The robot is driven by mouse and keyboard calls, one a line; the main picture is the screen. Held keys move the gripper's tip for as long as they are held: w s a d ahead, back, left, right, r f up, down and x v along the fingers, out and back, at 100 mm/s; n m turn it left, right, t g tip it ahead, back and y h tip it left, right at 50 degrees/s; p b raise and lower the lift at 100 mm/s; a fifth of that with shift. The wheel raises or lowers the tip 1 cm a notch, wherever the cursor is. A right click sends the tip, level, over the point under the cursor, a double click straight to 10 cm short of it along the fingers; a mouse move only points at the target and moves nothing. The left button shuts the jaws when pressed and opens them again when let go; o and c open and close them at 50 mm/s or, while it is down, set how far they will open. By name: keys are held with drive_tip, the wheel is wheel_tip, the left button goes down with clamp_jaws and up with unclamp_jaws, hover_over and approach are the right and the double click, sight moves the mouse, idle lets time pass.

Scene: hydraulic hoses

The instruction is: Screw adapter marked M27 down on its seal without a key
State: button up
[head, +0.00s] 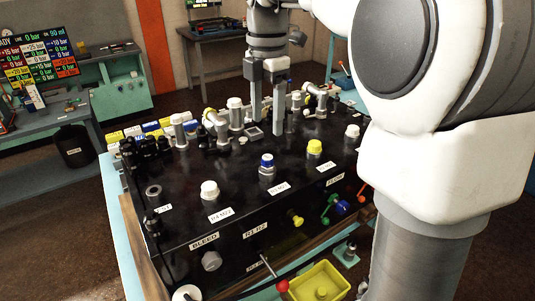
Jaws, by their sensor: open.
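My gripper (267,129) points down over the far middle of the black manifold block (185,222), its two fingers apart and nothing visible between them. Several capped fittings stand on the block's top: a white-capped one (209,190), a blue-capped one (267,164) and a yellow-capped one (314,148). Small white labels lie in front of these. The label (221,214) by the white-capped fitting may read M27, but it is too small to be sure. The seal cannot be made out. Parts directly behind the fingers are partly hidden.
Grey elbow fittings (217,126) and another white-capped fitting (352,131) stand close around. A red-knobbed lever (281,285) sticks out in front, above a yellow tray (322,284). A side bench (55,128) with a display is at left. My arm hides the right side.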

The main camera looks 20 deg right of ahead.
sight(267, 158)
wheel_tip(267, 158, down, 11)
drive_tip(key=shift+r, duration=0.1)
idle(0.3)
clamp_jaws()
idle(0.4)
drive_tip(key=shift+m, duration=1.4)
drive_tip(key=shift+f+m+p, duration=0.25)
drive_tip(key=shift+m+p, duration=0.05)
drive_tip(key=shift+m, duration=0.5)
